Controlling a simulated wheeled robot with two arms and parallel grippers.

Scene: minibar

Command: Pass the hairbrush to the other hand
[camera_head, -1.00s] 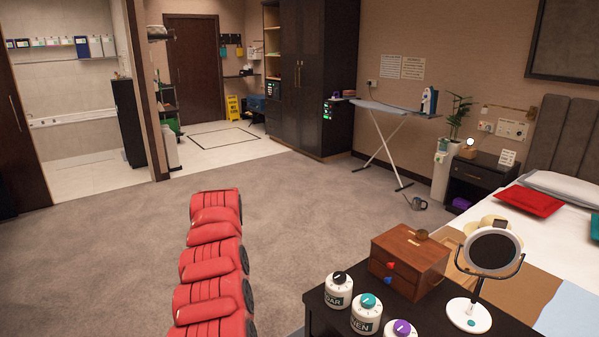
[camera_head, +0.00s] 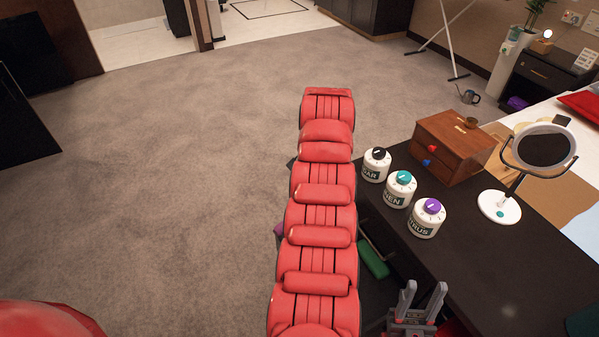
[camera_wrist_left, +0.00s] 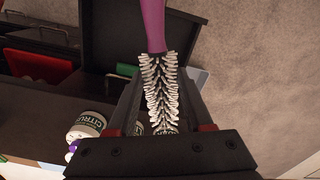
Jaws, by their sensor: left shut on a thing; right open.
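The hairbrush (camera_wrist_left: 152,25) has a purple handle and white bristles. In the left wrist view its handle points up and away, and its bristled end lies between the fingers of my left gripper (camera_wrist_left: 160,85), which is shut on it. In the head view my left gripper is hidden; a small purple patch (camera_head: 280,230) shows there, but I cannot tell whether it is the brush. My right gripper (camera_head: 423,297) is open and empty at the bottom of the head view, fingers pointing up, near the dark table's front edge.
The dark table (camera_head: 480,245) holds several things: white jars with black, teal and purple knobs (camera_head: 429,217), a wooden drawer box (camera_head: 452,150) and a round mirror (camera_head: 545,148). A green item (camera_head: 373,258) lies low by the table's left edge. Carpet on the left is clear.

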